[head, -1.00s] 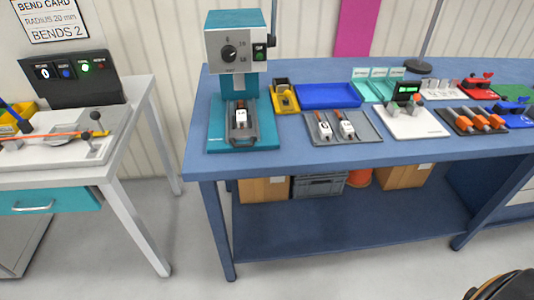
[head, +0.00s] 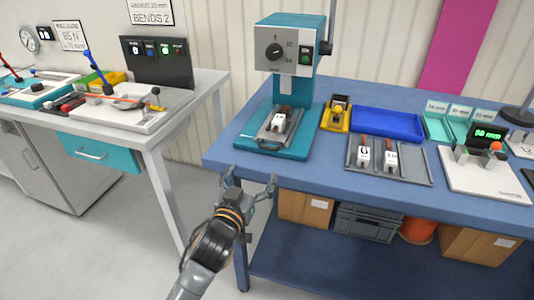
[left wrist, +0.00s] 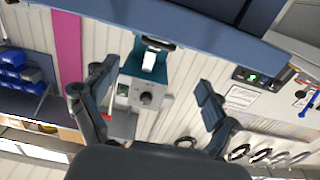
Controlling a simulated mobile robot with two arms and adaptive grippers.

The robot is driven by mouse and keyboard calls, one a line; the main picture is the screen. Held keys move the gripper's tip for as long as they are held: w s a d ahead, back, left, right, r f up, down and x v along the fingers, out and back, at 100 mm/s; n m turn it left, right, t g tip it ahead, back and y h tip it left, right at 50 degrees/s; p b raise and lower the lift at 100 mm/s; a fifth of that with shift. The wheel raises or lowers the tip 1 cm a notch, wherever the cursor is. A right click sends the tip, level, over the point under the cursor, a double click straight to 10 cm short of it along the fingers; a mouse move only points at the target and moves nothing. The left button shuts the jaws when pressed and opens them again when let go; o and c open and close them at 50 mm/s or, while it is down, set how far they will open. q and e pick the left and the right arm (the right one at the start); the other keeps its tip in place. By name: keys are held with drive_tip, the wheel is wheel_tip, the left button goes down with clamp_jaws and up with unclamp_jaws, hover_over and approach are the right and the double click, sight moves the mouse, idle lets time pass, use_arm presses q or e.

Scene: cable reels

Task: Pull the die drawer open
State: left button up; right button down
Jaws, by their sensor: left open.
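The teal press (head: 284,85) stands at the left end of the blue bench. The grey die drawer (head: 262,139) lies in its base, with a dark handle at the front and a white-and-brown die (head: 280,122) on it. I cannot tell whether it is pulled out at all. My left gripper (head: 250,184) is open and empty, in front of the bench edge and apart from the drawer handle. In the left wrist view the press (left wrist: 147,92) shows upside down between the open fingers (left wrist: 152,96). My right gripper is not in view.
The blue bench (head: 225,155) has its front edge close to my left gripper. A grey tray (head: 410,172) with dies, a yellow holder (head: 337,117) and a blue tray (head: 388,124) sit right of the press. A white table (head: 205,90) stands left across a gap.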

sight(267, 149)
use_arm(q)
drive_tip(key=x, duration=0.9)
drive_tip(key=shift+w+d, duration=0.2)
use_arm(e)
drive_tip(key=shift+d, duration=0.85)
use_arm(q)
drive_tip(key=shift+c, duration=0.2)
